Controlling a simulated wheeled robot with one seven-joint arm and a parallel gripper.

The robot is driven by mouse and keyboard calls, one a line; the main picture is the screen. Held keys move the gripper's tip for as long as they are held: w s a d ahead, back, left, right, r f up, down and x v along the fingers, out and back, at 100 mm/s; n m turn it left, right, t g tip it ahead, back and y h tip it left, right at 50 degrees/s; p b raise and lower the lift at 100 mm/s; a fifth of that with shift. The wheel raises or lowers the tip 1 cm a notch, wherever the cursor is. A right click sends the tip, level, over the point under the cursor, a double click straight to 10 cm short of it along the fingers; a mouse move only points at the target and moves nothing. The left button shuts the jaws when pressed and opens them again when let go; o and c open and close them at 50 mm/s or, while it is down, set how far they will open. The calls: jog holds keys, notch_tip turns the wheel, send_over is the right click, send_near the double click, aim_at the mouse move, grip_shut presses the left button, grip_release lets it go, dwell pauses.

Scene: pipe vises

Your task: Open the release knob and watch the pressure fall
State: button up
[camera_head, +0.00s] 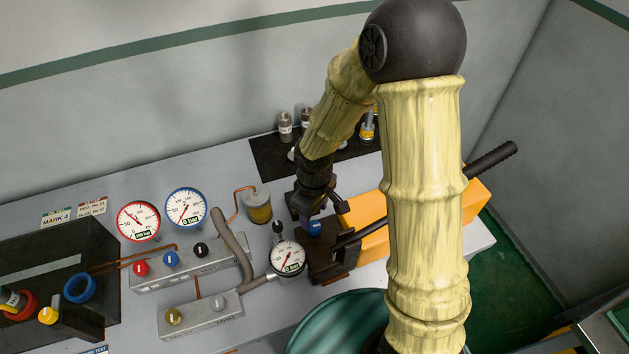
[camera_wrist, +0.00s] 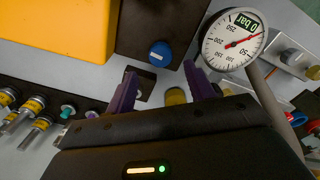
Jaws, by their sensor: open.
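A blue knob (camera_wrist: 160,53), which I take for the release knob, sits on the dark pump block (camera_wrist: 139,22) in the wrist view. In the head view the blue knob (camera_head: 315,228) is partly covered by my gripper. My gripper (camera_wrist: 160,72) is open, its purple fingers apart with nothing between them, and the knob shows just beyond the gap, apparently untouched. In the head view my gripper (camera_head: 308,212) hangs above the block. A white gauge (camera_wrist: 234,40) beside the block has a label that looks like "0 bar"; it also shows in the head view (camera_head: 288,258).
A yellow box (camera_head: 368,222) and a black pump lever (camera_head: 490,160) lie right of the block. Left stand a red-rimmed gauge (camera_head: 138,221), a blue-rimmed gauge (camera_head: 186,208) and a valve manifold (camera_head: 185,268). A jar (camera_head: 258,204) stands behind. Small fittings (camera_wrist: 36,122) lie on a dark mat.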

aim_at(316, 225)
notch_tip(316, 225, up, 12)
dwell(0.4)
jog(key=shift+r, duration=0.1)
jog(key=s+d+m+t, duration=0.1)
jog(key=s+d+m, duration=0.2)
jog(key=d+m, duration=0.2)
jog(key=s+d+f+m+t, duration=0.1)
jog(key=s+d+m, duration=0.2)
jog(key=d+m, duration=0.2)
jog(key=shift+d+t, duration=0.3)
jog(key=shift+d, duration=0.65)
jog(key=shift+s, duration=0.1)
dwell(0.8)
